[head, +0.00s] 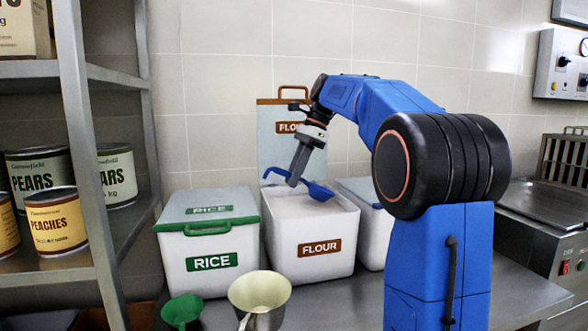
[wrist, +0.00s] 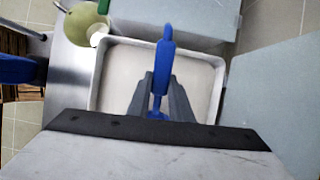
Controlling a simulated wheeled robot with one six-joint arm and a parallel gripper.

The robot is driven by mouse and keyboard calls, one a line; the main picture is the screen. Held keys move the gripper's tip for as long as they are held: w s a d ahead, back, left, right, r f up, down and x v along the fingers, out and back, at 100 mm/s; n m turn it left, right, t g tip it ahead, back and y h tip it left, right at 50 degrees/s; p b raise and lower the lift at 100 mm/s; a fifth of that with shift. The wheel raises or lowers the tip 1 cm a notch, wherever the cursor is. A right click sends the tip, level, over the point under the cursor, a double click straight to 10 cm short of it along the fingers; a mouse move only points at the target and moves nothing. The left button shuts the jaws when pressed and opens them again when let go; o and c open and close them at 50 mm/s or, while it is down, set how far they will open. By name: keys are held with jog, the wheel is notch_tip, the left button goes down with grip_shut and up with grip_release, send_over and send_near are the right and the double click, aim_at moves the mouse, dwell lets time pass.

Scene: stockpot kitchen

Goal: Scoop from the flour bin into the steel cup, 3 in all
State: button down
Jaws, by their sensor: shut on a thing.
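The white flour bin (head: 285,235) stands open on the counter with pale flour inside. Its rim (wrist: 222,80) frames the wrist view. My gripper (head: 294,182) is above the bin, pointing down, shut on a blue scoop (head: 320,192). In the wrist view the blue scoop (wrist: 164,55) stands between the two grey fingers. The scoop's bowl is at the bin's opening, near the flour; I cannot tell whether it touches or holds flour. The steel cup (head: 262,318), with a pale inside and a handle, stands in front of the bin, toward the left.
A closed rice bin (head: 195,270) with a green-edged lid stands left of the flour bin. Another bin (head: 372,240) is close on the right. The flour lid (head: 277,145) stands raised behind. Shelving (head: 80,150) stands left.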

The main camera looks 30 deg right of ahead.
jog(key=shift+f, duration=2.5)
jog(key=shift+a, duration=0.15)
jog(key=shift+r, duration=0.15)
jog(key=shift+r, duration=7)
jog(key=shift+a+f+h, duration=0.35)
jog(key=shift+h, duration=0.15)
jog(key=shift+w+a+f+g+h, duration=0.1)
jog(key=shift+a+f+g+h, duration=0.2)
jog(key=shift+f+h, duration=0.55)
jog(key=shift+w+a+f+g+h, duration=0.1)
jog(key=shift+a+f+h, duration=0.25)
jog(key=shift+f+h, duration=0.5)
jog(key=shift+r, duration=0.2)
jog(key=shift+s, duration=0.1)
